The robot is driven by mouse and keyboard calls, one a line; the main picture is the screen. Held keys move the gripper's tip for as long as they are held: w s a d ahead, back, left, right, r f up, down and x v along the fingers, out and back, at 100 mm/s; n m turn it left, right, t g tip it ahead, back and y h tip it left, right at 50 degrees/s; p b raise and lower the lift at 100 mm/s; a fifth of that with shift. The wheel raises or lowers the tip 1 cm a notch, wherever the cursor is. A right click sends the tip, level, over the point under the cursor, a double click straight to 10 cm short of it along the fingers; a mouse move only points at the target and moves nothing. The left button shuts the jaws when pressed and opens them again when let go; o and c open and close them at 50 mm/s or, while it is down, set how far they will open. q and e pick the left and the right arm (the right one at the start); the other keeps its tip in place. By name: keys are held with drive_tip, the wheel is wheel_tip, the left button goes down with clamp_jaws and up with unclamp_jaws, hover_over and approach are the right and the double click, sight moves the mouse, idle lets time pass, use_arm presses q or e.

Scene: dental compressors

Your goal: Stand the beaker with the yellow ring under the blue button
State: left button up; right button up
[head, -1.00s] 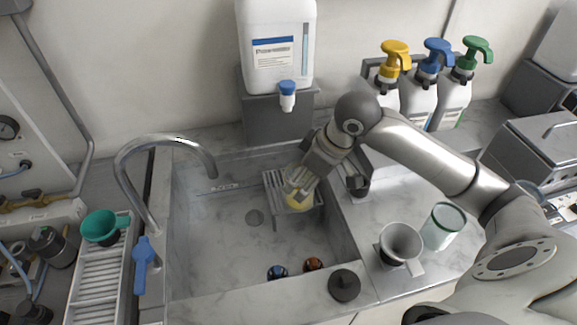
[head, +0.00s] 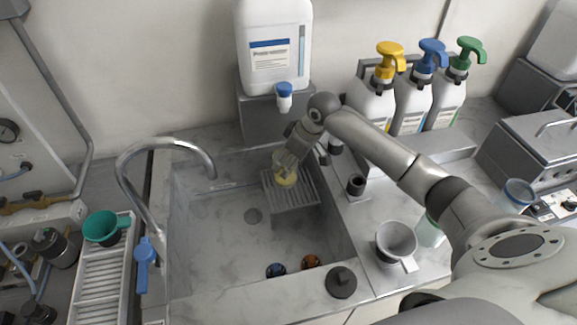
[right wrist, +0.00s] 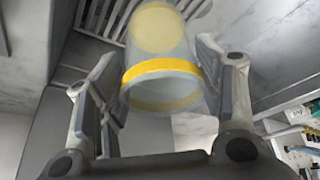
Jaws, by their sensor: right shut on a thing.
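The clear beaker with the yellow ring (head: 285,178) is over the back of the slatted rack (head: 302,190) in the sink. My right gripper (head: 291,158) is shut on it. In the right wrist view the beaker (right wrist: 160,85) sits between the two fingers, with slats beyond it. I cannot tell whether its base touches the rack. The blue button (head: 284,89) is on the white nozzle below the large white canister (head: 275,50), above the beaker in the head view. My left gripper is not in view.
A curved faucet (head: 170,145) stands left of the rack. Pump bottles (head: 412,95) stand at the back right. A grey funnel-like cup (head: 396,240) and a green-rimmed glass (head: 430,230) are on the right counter. A blue-rimmed glass (head: 518,196) is farther right.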

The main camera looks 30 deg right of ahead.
drive_tip(key=shift+w+d+f, duration=0.15)
drive_tip(key=shift+w+f, duration=0.45)
drive_tip(key=shift+f, duration=0.1)
wheel_tip(320, 180, down, 2)
drive_tip(key=shift+f+p, duration=0.1)
drive_tip(key=shift+p, duration=0.4)
drive_tip(key=shift+f, duration=0.4)
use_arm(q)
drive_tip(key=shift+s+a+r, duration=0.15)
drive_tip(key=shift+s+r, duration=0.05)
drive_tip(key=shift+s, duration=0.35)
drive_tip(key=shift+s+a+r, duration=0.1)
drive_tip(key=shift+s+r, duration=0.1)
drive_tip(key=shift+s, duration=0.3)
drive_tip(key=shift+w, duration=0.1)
use_arm(e)
drive_tip(key=shift+f, duration=0.1)
drive_tip(key=o, duration=1.1)
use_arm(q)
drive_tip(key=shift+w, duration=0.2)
